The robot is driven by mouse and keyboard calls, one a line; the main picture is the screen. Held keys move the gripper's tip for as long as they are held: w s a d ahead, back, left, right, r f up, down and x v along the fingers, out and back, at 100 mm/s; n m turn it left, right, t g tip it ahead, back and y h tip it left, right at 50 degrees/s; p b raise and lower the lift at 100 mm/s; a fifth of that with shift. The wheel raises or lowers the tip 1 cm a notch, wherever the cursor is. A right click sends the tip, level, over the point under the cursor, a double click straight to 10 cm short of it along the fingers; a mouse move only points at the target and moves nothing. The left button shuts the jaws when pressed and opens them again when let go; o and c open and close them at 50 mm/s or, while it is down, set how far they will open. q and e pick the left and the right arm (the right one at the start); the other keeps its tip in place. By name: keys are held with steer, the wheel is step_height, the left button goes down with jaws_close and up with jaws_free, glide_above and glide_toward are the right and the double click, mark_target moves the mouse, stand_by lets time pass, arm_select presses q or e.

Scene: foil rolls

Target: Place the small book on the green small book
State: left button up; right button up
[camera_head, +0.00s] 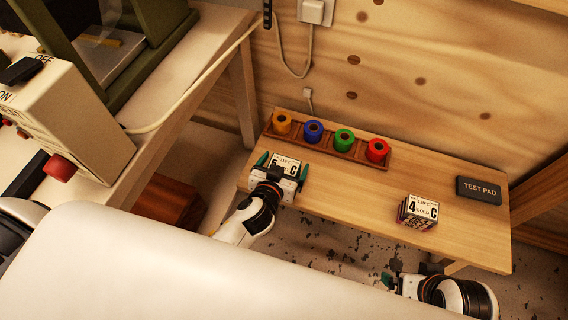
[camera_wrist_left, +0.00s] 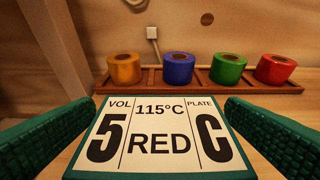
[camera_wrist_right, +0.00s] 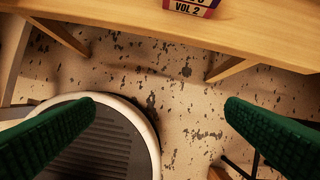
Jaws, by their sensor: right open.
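A small book with a white "5 RED C" cover and a green edge (camera_wrist_left: 160,140) lies on the wooden table; it also shows in the head view (camera_head: 285,162). My left gripper (camera_head: 282,166) is around it, one green finger on each side, with narrow gaps visible in the left wrist view. A second small block, with a "4 GOLD C" cover (camera_head: 418,210), sits at the table's front right. Its patterned side, reading "VOL 2", shows in the right wrist view (camera_wrist_right: 192,6). My right gripper (camera_wrist_right: 160,105) is open and empty over the floor, in front of the table.
A wooden rack (camera_head: 340,150) holding orange, blue, green and red rolls stands at the table's back, close behind my left gripper. A dark "TEST PAD" (camera_head: 479,190) lies at the right end. The table between the two books is clear.

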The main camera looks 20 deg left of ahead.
mark_target(285, 164)
arm_select(q)
steer(key=shift+r, duration=0.3)
steer(key=p+v, duration=0.1)
steer(key=v, duration=0.3)
steer(key=shift+s, duration=0.2)
steer(key=s+a+g, duration=0.3)
steer(key=s+g, duration=0.2)
steer(key=s, duration=0.2)
steer(key=s+a+m+g, duration=0.1)
steer(key=s+a+g, duration=0.3)
steer(key=s, duration=0.4)
steer(key=shift+r+m+g+p, duration=0.15)
steer(key=shift+m+g+p, duration=0.2)
steer(key=shift+g, duration=0.25)
arm_select(e)
steer(key=shift+x, duration=1)
steer(key=shift+w+a, duration=0.1)
